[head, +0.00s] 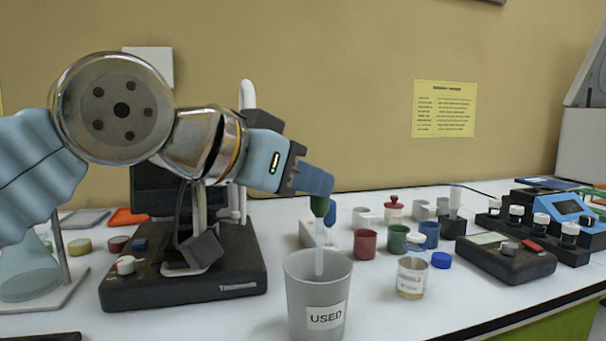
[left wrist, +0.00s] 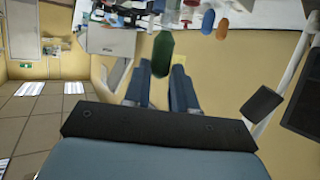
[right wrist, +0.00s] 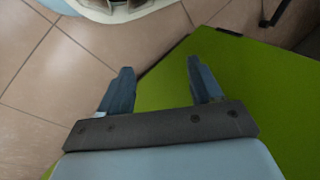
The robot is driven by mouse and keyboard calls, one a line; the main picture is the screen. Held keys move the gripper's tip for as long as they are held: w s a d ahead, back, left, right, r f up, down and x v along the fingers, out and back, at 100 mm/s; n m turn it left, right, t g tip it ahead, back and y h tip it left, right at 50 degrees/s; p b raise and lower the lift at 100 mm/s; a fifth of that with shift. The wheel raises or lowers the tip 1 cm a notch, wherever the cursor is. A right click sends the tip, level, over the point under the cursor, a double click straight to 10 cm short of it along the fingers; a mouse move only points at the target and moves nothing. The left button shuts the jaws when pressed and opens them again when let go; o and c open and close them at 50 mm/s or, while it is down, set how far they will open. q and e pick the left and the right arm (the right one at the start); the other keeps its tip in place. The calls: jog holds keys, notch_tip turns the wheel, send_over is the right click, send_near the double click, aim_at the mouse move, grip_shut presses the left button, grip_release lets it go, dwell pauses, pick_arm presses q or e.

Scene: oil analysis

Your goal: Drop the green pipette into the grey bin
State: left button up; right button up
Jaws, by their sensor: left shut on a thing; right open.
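The green pipette (head: 320,207) has a dark green bulb and a pale translucent stem. My left gripper (head: 324,194) is shut on its bulb and holds it roughly upright over the grey bin (head: 318,291). The stem reaches down to the bin's mouth, its lower end overlapping the inside of the bin. The bin is a tapered cup labelled "USED" near the table's front edge. In the left wrist view the green bulb (left wrist: 162,54) shows between the fingers. My right gripper (right wrist: 160,88) is open and empty, seen only in the right wrist view, with a green panel and tiled floor beyond.
A black stirrer stand (head: 185,276) is left of the bin. Red (head: 365,243), green (head: 398,239) and blue (head: 430,234) cups and a labelled beaker (head: 411,277) stand to the right. A black scale (head: 505,256) is farther right.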

pick_arm(q)
jog(key=shift+s+a+f, duration=0.1)
jog(key=shift+f, duration=0.15)
dwell(0.5)
jog(key=o, duration=0.9)
jog(key=shift+c, duration=0.2)
jog(key=shift+o, duration=0.2)
jog(key=shift+o, duration=1.4)
notch_tip(320, 180, up, 5)
jog(key=p, duration=0.4)
jog(key=shift+p, duration=0.4)
